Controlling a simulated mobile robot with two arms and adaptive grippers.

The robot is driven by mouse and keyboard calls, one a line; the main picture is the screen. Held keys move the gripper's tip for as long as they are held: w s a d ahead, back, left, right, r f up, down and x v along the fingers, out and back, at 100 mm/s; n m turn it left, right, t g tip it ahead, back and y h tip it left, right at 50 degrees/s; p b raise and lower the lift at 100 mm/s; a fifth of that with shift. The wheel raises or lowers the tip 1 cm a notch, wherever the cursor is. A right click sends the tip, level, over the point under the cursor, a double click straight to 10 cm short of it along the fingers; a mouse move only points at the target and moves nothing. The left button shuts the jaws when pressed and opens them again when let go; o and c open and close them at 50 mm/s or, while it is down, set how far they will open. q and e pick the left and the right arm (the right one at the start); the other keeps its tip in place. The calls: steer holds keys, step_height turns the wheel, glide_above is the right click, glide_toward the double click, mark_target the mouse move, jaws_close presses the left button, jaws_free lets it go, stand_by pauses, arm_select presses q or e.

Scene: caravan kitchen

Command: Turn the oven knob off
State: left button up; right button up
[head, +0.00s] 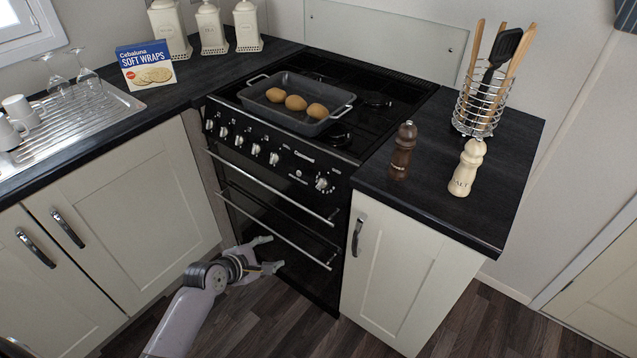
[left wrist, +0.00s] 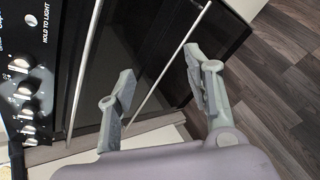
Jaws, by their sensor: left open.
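The black oven (head: 270,215) stands between the cabinets. Its front panel carries a row of silver knobs, with one larger knob (head: 322,183) at the right end, apart from the others. Several knobs (left wrist: 25,92) also show along the left edge of the left wrist view. My left gripper (head: 270,254) is open and empty, low in front of the oven doors and well below the knob panel. In the left wrist view its two fingers (left wrist: 158,90) are spread in front of the door handles. My right gripper is not in view.
A roasting tray (head: 259,106) with potatoes sits on the hob. A brown pepper mill (head: 402,150), a cream salt mill (head: 467,168) and a utensil holder (head: 480,110) stand on the right counter. Two oven handles (head: 275,188) stick out. The floor (head: 300,338) in front is clear.

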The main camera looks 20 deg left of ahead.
arm_select(q)
step_height(320, 180, up, 8)
steer(key=w+n+t, duration=0.1)
steer(key=w+n, duration=0.1)
steer(key=n+t+h, duration=0.2)
steer(key=n, duration=0.1)
glide_toward(320, 184)
steer(key=b+x, duration=0.1)
steer(key=x, duration=0.7)
steer(key=shift+w, duration=0.1)
steer(key=shift+w+d+f, duration=0.15)
steer(key=shift+w+f, duration=0.1)
steer(key=shift+w, duration=0.3)
steer(key=shift+w+d, duration=0.1)
steer(key=shift+w, duration=0.05)
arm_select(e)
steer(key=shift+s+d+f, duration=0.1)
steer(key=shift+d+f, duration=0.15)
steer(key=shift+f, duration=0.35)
arm_select(q)
steer(key=shift+c, duration=0.4)
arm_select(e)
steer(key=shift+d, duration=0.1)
arm_select(q)
jaws_close()
